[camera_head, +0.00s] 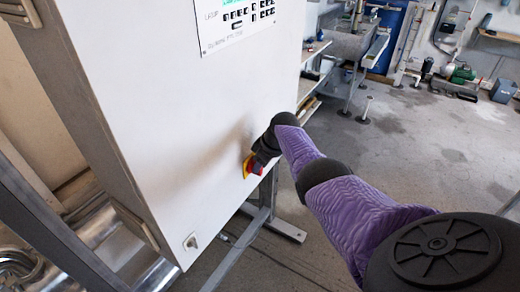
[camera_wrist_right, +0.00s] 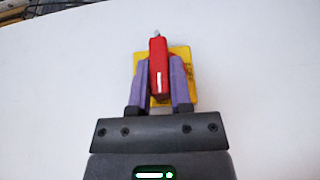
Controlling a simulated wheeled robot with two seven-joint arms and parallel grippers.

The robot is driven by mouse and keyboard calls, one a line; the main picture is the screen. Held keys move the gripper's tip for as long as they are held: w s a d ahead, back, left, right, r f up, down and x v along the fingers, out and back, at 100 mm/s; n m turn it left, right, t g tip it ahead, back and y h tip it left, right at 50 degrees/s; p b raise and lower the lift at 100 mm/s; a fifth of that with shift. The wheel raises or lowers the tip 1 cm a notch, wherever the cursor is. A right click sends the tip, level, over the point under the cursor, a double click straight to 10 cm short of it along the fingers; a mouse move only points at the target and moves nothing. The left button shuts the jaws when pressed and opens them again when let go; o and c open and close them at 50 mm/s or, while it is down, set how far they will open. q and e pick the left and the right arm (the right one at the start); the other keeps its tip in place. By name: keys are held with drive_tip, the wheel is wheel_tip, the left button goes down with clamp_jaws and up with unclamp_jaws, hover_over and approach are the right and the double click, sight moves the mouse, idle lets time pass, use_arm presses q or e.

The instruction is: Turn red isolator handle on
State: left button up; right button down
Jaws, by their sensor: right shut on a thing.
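The red isolator handle (camera_wrist_right: 158,62) sits on a yellow square plate (camera_wrist_right: 184,54) on the white cabinet front. In the right wrist view it stands nearly upright, between the two purple fingers of my right gripper (camera_wrist_right: 160,85), which is shut on it. In the head view the red handle (camera_head: 257,169) and the yellow plate (camera_head: 247,167) show low on the cabinet's right side. My right gripper (camera_head: 264,157) reaches them from the right and partly covers them. My left gripper is not in view.
The white cabinet (camera_head: 150,110) fills the left of the head view, with a control panel (camera_head: 235,20) at its top. A metal frame (camera_head: 245,240) stands below it. A sink (camera_head: 350,42) and a green machine (camera_head: 462,73) are at the back. Grey floor (camera_head: 430,140) is open at right.

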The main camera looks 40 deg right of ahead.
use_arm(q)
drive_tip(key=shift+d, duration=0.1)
use_arm(e)
drive_tip(key=c, duration=0.9)
unclamp_jaws()
drive_tip(key=shift+o, duration=0.4)
use_arm(q)
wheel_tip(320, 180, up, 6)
drive_tip(key=p, duration=0.6)
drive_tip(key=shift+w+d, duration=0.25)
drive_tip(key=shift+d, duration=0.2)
use_arm(e)
drive_tip(key=v, duration=1)
